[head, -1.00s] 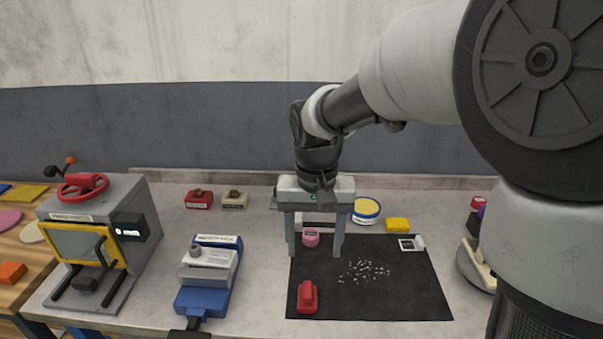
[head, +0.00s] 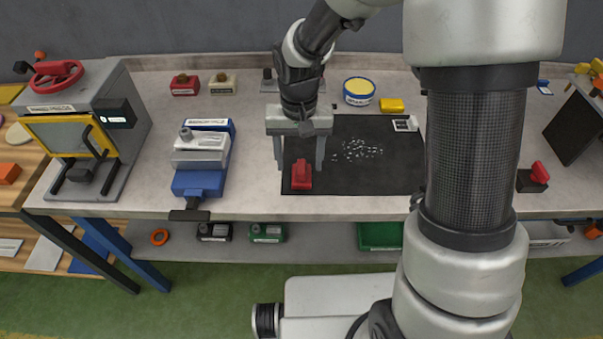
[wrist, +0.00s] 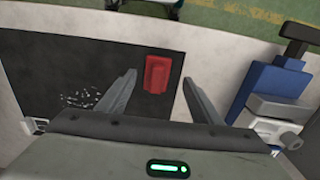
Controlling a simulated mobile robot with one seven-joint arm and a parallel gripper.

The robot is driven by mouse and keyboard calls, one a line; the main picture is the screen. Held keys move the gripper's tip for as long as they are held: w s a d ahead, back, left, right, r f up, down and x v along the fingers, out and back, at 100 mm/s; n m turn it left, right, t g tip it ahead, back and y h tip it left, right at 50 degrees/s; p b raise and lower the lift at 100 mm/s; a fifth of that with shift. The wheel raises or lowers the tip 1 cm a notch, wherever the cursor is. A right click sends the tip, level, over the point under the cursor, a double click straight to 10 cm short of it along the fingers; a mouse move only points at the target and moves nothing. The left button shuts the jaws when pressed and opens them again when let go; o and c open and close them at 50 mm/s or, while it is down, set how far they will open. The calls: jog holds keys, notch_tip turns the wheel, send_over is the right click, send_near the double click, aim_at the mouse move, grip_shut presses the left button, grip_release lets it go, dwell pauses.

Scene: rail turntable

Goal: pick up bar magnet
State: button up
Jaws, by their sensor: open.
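The bar magnet appears to be the red block (head: 301,177) with a raised middle, lying near the front left of the black mat (head: 375,175). In the wrist view the red block (wrist: 157,74) shows between the finger lines, just beyond the fingers. My gripper (head: 300,166) is open above it, fingers pointing down, one on each side in the head view. In the wrist view my gripper (wrist: 160,77) is empty. I cannot tell how much height separates the fingertips from the mat.
Small silvery bits (head: 357,150) lie scattered on the mat. A blue and grey vise (head: 202,158) stands left of the mat. A yellow-topped tin (head: 359,91) and a yellow block (head: 391,105) are behind. A grey press (head: 90,120) stands further left.

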aim_at(301, 166)
jog(key=f, duration=0.3)
jog(key=w+f, duration=0.1)
jog(key=f, duration=0.1)
jog(key=shift+d, duration=0.3)
jog(key=shift+r, duration=0.1)
jog(key=c, duration=1.3)
